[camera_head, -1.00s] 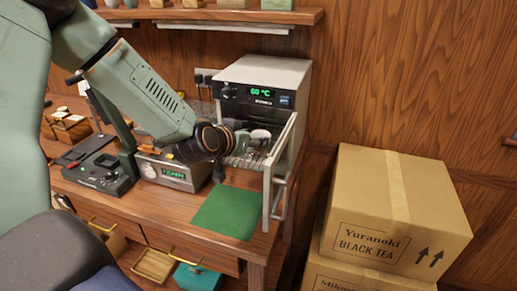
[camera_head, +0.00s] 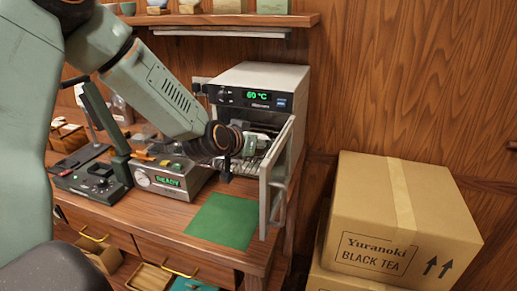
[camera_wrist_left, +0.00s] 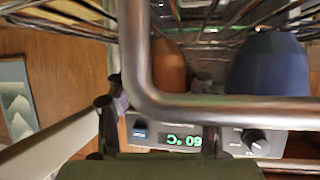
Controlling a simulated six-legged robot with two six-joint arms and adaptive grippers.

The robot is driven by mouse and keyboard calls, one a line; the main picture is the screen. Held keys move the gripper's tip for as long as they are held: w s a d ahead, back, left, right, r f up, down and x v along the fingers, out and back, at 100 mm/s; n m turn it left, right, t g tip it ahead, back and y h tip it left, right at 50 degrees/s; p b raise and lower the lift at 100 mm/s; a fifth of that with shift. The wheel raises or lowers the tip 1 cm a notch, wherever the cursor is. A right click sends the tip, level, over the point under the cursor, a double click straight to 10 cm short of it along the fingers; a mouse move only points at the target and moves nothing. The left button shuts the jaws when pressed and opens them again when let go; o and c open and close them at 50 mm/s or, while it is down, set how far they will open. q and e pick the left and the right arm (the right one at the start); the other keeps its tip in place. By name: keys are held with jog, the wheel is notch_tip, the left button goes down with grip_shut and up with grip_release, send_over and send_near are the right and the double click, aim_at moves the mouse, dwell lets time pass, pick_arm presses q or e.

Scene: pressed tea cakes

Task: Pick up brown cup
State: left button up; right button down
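A brown, rounded thing, likely the brown cup (camera_wrist_left: 168,68), shows in the left wrist view, which is upside down. It is at the wire rack (camera_wrist_left: 215,38) inside the drying oven (camera_head: 262,78), beside a dark blue vessel (camera_wrist_left: 268,65). In the head view I cannot make out the brown cup behind my left gripper. My left gripper (camera_head: 258,143) is at the oven's open front. In the wrist view its two fingers (camera_wrist_left: 157,118) stand apart with nothing between them, short of the brown thing. My right gripper is not in view.
The oven door (camera_head: 277,175) stands open, and a thick metal bar (camera_wrist_left: 200,108) crosses close before the wrist camera. A green mat (camera_head: 222,220) lies bare on the bench. A grey device (camera_head: 165,178) stands left of it, and tea cartons (camera_head: 400,215) stand right.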

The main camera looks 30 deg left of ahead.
pick_arm(q)
jog(key=shift+s+a, duration=0.2)
jog(key=shift+s, duration=0.05)
jog(key=c, duration=0.5)
jog(key=shift+w+d, duration=0.1)
jog(key=shift+w, duration=0.05)
